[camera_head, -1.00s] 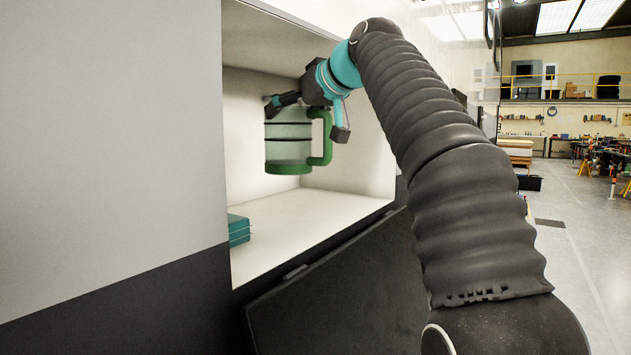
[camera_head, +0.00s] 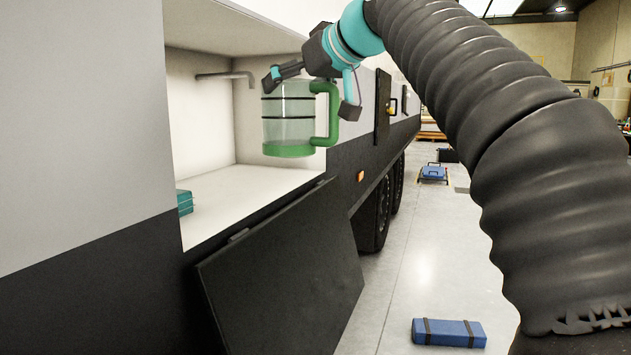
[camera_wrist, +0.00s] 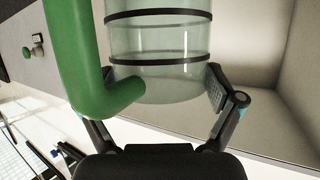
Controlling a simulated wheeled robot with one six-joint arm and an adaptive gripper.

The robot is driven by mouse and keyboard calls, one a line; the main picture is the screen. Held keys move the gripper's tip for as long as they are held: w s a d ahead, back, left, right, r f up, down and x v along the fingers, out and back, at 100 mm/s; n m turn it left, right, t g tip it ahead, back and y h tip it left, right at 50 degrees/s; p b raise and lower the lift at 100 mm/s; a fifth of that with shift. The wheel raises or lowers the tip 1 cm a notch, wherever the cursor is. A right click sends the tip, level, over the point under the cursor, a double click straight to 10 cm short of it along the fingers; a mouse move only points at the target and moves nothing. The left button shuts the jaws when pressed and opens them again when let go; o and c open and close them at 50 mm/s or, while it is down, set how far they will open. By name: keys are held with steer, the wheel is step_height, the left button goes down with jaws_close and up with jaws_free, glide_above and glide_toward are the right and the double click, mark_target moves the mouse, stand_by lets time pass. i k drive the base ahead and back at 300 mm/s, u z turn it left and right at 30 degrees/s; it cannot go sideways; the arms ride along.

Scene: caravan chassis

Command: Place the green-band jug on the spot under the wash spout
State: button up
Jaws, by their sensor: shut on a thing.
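The green-band jug (camera_head: 288,128) is clear, with dark rings, a green base band and a green handle on its right. My gripper (camera_head: 312,88) is shut on the jug near its top and holds it upright in the air, in front of the open compartment. In the wrist view, the jug (camera_wrist: 160,62) sits between the fingers of my gripper (camera_wrist: 160,105), with its green handle at left. The wash spout (camera_head: 228,76) is a grey pipe from the compartment's left wall, bent down at its end. The spot under it is not distinct on the compartment floor (camera_head: 240,185).
A teal box (camera_head: 185,202) lies at the compartment's left front. A dark flap (camera_head: 285,275) hangs open below the opening. A blue case (camera_head: 448,332) lies on the floor at the lower right.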

mark_target(263, 179)
steer(key=z, duration=0.2)
steer(key=i, duration=1)
steer(key=u, duration=0.35)
